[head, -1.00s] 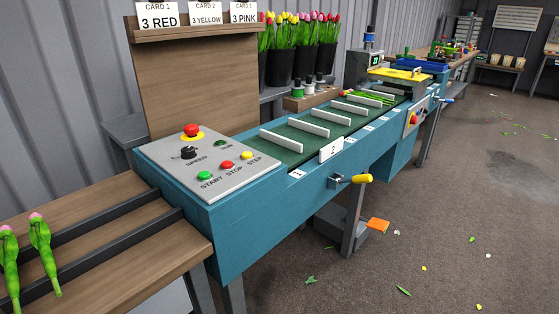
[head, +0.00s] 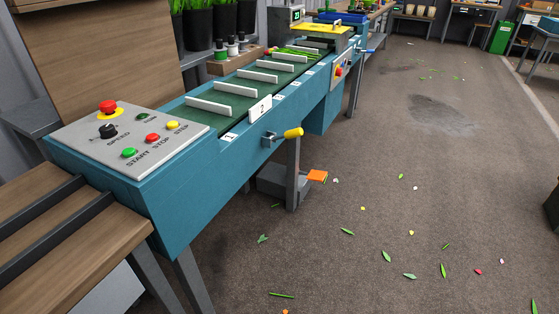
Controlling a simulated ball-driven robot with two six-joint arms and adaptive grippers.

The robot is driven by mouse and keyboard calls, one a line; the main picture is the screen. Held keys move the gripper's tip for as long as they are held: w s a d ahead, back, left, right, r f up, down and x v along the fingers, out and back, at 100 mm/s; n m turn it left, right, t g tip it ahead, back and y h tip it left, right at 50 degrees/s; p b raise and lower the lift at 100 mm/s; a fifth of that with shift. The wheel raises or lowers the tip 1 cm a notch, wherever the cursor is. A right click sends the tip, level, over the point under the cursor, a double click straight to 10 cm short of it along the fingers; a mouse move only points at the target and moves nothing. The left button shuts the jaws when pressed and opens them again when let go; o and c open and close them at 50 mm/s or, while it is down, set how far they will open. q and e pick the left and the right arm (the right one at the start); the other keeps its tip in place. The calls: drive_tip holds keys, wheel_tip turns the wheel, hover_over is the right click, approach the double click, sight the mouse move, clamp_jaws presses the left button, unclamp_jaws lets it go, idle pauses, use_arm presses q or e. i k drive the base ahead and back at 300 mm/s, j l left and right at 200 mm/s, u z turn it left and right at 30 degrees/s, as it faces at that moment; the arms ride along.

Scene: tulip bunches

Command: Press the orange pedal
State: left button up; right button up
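The orange pedal (head: 317,176) sits low near the floor, sticking out to the right from a grey base (head: 270,184) beside a leg under the blue conveyor bench. It is near the middle of the head view, and nothing covers it. Neither of my grippers shows in the head view, so their state and their distance from the pedal cannot be seen.
The blue bench (head: 180,195) runs from the lower left to the back, with a control panel (head: 132,137) on top. A yellow-handled lever (head: 292,133) juts from its side above the pedal. The floor (head: 400,190) to the right is open, with scattered leaves and petals.

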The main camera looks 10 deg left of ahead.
sight(316, 176)
drive_tip(key=i+l+u, duration=0.25)
drive_tip(key=i, duration=0.4)
drive_tip(key=i+l+u, duration=0.3)
drive_tip(key=i+l, duration=0.25)
drive_tip(key=i+l+u, duration=0.25)
drive_tip(key=i+l, duration=0.3)
drive_tip(key=l, duration=0.15)
drive_tip(key=i+l+u, duration=0.3)
drive_tip(key=i+l, duration=0.15)
drive_tip(key=l, duration=0.25)
